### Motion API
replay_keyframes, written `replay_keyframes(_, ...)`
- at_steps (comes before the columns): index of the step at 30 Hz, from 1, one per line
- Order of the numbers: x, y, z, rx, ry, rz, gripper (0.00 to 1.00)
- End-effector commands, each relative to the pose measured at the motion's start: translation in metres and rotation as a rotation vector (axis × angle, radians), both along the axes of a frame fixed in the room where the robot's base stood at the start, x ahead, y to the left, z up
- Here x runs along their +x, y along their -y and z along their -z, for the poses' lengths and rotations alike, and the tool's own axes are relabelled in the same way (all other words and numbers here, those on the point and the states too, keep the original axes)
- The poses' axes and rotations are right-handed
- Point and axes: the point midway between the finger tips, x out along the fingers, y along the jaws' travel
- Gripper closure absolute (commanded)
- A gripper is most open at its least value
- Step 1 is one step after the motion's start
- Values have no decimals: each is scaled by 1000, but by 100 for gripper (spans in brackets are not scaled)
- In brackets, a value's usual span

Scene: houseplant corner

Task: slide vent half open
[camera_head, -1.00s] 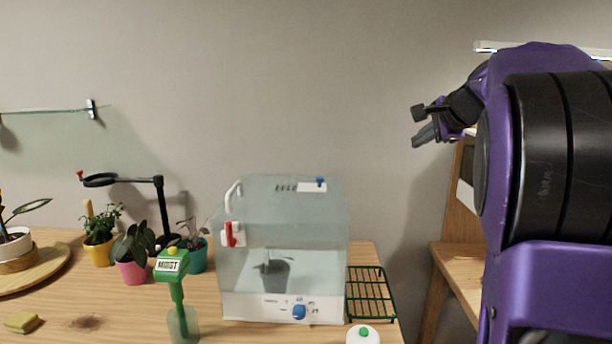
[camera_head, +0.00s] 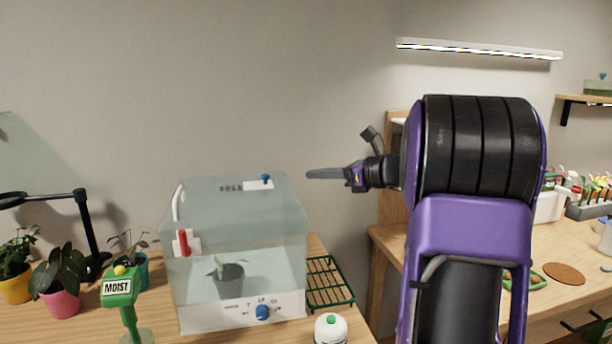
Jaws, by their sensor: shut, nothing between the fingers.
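The vent is a white strip with a blue knob (camera_head: 265,178) on the top of the clear propagator box (camera_head: 236,250). Dark marks show just left of the knob, too small to read. My gripper (camera_head: 309,174) is shut and empty. It points left, appearing just right of the box's top and level with the vent in the picture. Its distance from the box in depth is hard to tell. The box also has a red latch (camera_head: 183,242), a white handle (camera_head: 177,202) and a blue dial (camera_head: 262,312) on its front. A potted plant stands inside it.
A green wire rack (camera_head: 329,281) lies right of the box, with a white bottle with a green cap (camera_head: 331,328) before it. A green moisture meter (camera_head: 121,290) and potted plants (camera_head: 60,280) stand left. A lamp (camera_head: 548,50) hangs on the wall.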

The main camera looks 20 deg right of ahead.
Motion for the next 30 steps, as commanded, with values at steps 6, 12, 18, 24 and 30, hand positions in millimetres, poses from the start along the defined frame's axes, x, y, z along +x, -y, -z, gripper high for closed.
replay_keyframes(6,39,-27,11,-1,-1,-4,100)
replay_keyframes(12,71,-48,19,-4,-1,-4,100)
replay_keyframes(18,91,-61,23,-4,0,-1,100)
replay_keyframes(24,97,-64,24,-4,0,-1,100)
replay_keyframes(30,97,-64,24,-4,0,0,100)
